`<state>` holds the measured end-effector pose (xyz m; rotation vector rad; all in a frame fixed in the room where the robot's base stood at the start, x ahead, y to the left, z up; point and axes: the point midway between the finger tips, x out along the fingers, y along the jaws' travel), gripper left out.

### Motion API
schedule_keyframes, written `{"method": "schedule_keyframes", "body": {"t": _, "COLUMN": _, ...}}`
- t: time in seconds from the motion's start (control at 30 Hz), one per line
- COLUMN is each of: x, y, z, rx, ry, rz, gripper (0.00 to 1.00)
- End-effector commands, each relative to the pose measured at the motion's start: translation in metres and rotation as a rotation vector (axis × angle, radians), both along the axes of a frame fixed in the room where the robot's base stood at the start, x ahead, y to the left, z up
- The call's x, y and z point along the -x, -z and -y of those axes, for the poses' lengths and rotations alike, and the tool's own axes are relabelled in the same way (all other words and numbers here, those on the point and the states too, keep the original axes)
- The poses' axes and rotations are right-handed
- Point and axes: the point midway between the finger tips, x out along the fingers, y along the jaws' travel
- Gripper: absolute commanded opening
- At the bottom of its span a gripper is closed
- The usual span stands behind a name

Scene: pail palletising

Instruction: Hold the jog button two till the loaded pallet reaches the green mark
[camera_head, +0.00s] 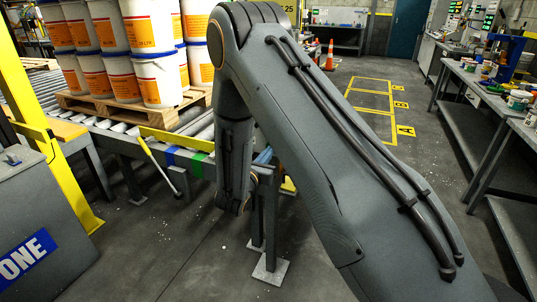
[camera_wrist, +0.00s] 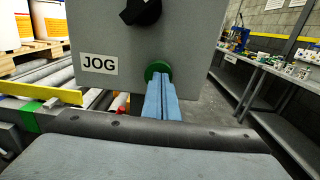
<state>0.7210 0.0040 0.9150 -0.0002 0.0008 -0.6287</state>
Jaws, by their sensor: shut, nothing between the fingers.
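The loaded pallet (camera_head: 122,110) is wooden and bears stacked white and orange pails (camera_head: 150,78). It sits on the roller conveyor at the upper left of the head view. The green mark (camera_head: 198,164) is a band on the conveyor's side rail, to the right of the pallet; it also shows in the wrist view (camera_wrist: 28,119). A grey box labelled JOG (camera_wrist: 110,42) carries a round green button (camera_wrist: 154,68). My gripper (camera_wrist: 160,80) has blue fingers, shut and empty. Their tips overlap the button's lower part; I cannot tell whether it is pressed.
A black knob (camera_wrist: 141,11) is above the button. A blue band (camera_head: 171,156) lies left of the green mark. A yellow bar (camera_head: 176,140) runs along the conveyor edge. Cluttered benches (camera_head: 480,85) stand at the right, with open floor between.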

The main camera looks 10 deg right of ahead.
Motion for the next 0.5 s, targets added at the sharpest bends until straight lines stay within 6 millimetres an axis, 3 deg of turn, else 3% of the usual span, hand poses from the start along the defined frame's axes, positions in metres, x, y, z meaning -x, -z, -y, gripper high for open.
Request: {"method": "schedule_keyframes", "body": {"t": 0.5, "x": -0.02, "y": -0.002, "z": 0.019, "rx": -0.001, "ry": 0.008, "rz": 0.004, "gripper": 0.0}}
